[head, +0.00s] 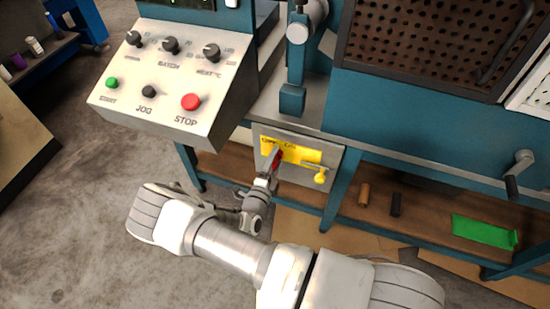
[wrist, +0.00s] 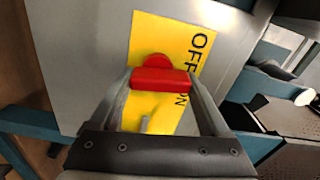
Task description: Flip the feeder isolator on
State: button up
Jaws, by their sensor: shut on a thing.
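The feeder isolator has a red handle (head: 277,157) on a yellow plate (head: 297,150), fixed to a grey box under the machine's bench. In the wrist view the red handle (wrist: 160,79) sits between my two fingers, in front of a red round hub. The yellow plate (wrist: 150,30) carries the word OFF at its upper right and ON lower down, partly hidden by a finger. My gripper (wrist: 160,88) is shut on the red handle; in the head view my gripper (head: 270,171) meets it from below. I cannot tell which label the handle points to.
A sloped control panel (head: 170,80) with knobs and buttons overhangs to the left. A crank (head: 520,165) is farther right. Open floor lies left.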

jog(key=shift+m, duration=0.7)
jog(key=shift+f, duration=0.1)
jog(key=o, duration=1.2)
jog(key=shift+s, duration=0.1)
jog(key=p+v, duration=0.2)
jog(key=v, duration=1.5)
jog(key=shift+s, duration=0.15)
